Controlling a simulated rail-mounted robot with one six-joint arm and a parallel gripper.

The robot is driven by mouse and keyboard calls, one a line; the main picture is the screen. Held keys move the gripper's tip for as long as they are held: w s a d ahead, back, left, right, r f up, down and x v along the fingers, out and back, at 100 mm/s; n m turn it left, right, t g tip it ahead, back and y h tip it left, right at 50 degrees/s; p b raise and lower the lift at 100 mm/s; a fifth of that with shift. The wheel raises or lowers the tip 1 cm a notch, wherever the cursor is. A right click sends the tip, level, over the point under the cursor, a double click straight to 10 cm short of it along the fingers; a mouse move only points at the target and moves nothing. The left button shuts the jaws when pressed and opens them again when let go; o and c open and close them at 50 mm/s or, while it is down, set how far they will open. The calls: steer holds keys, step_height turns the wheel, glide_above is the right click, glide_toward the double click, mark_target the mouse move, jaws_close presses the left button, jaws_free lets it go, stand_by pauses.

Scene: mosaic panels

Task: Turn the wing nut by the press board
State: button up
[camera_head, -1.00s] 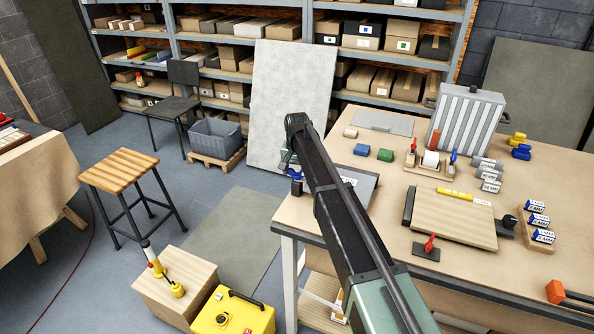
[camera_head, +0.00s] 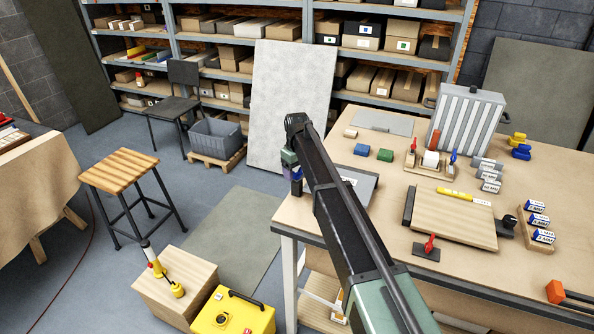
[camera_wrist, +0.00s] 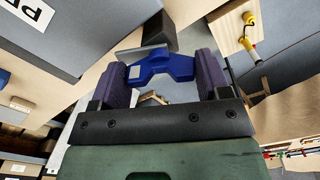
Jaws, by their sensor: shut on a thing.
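The blue wing nut (camera_wrist: 160,68) has two wings and a pale square mark on its left wing in the wrist view. My gripper (camera_wrist: 163,72) has its two purple fingers at either end of the wing nut, shut on it. A dark block (camera_wrist: 160,32) with a grey strip lies just beyond the nut. The grey press board (camera_wrist: 80,28) with a partly cut-off "PR" label is at the upper left. In the head view, the board (camera_head: 362,184) is partly hidden behind my arm, and my gripper (camera_head: 293,178) is at the table's left edge.
The worktable (camera_head: 310,212) also carries a wooden board (camera_head: 450,217), a ribbed grey case (camera_head: 467,120) and blue and green blocks. A wooden stool (camera_head: 120,170), a wooden box (camera_head: 175,285) and a yellow case (camera_head: 233,315) stand on the floor to the left.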

mark_target(297, 170)
steer(key=n, duration=0.5)
steer(key=shift+s, duration=0.1)
stand_by(0.5)
steer(key=o, duration=0.9)
steer(key=shift+o, duration=0.2)
step_height(297, 170, up, 11)
steer(key=p, duration=1)
steer(key=shift+p, duration=0.4)
steer(key=shift+f, duration=0.15)
